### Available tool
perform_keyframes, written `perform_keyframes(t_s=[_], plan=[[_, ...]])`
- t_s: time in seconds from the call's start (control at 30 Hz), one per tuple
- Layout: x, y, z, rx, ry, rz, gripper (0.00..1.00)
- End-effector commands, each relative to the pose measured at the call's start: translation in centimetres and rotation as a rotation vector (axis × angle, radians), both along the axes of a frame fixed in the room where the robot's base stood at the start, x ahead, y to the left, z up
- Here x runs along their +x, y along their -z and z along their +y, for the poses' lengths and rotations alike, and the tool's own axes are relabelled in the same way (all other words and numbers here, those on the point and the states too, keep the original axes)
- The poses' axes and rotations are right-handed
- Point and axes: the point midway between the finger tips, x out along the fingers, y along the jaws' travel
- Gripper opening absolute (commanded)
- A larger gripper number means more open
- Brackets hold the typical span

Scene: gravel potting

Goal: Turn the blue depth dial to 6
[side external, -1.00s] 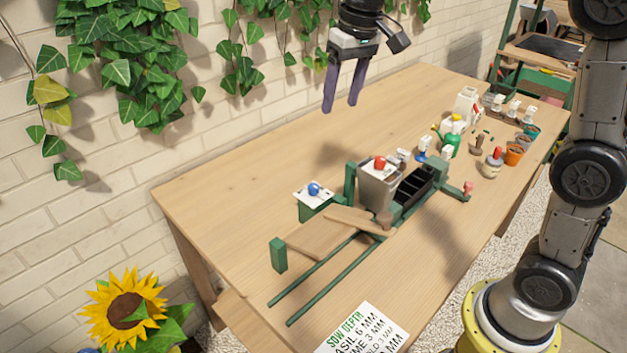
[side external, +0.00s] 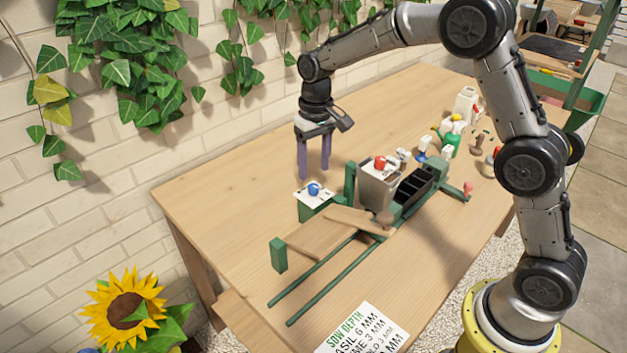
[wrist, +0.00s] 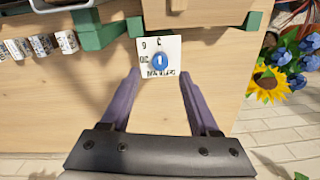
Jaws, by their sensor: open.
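The blue dial (side external: 313,189) sits on a white plate (side external: 301,194) on a green block at the left end of the green machine. In the wrist view the dial (wrist: 160,62) has a white mark on it. My gripper (side external: 314,172) is open and empty, pointing down, above and just behind the dial. In the wrist view the fingertips (wrist: 159,75) stand either side of the dial's line, with the dial just beyond them, apart from it.
A grey hopper (side external: 378,187) with a red knob stands right of the dial. Wooden boards (side external: 320,238) and green rails lie in front. A sow depth card (side external: 362,332) is at the table's front edge. The table behind and left of the dial is clear.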

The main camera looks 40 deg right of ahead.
Motion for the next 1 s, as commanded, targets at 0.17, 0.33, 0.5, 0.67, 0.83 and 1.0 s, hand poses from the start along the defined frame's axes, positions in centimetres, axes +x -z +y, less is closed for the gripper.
perform_keyframes(t_s=[0.17, 0.33, 0.5, 0.67, 0.83, 1.0], plan=[[-0.1, 3.0, 0.1, 0.001, 0.0, 0.004, 0.62], [0.0, 4.4, 0.2, 0.0, 0.0, 0.0, 0.62], [0.0, 4.9, 0.2, 0.0, 0.0, 0.0, 0.62], [0.0, 4.9, 0.2, 0.0, 0.0, 0.0, 0.62], [0.0, 4.9, 0.2, 0.0, 0.0, 0.0, 0.38], [0.0, 4.9, 0.1, 0.0, 0.0, -0.001, 0.08]])
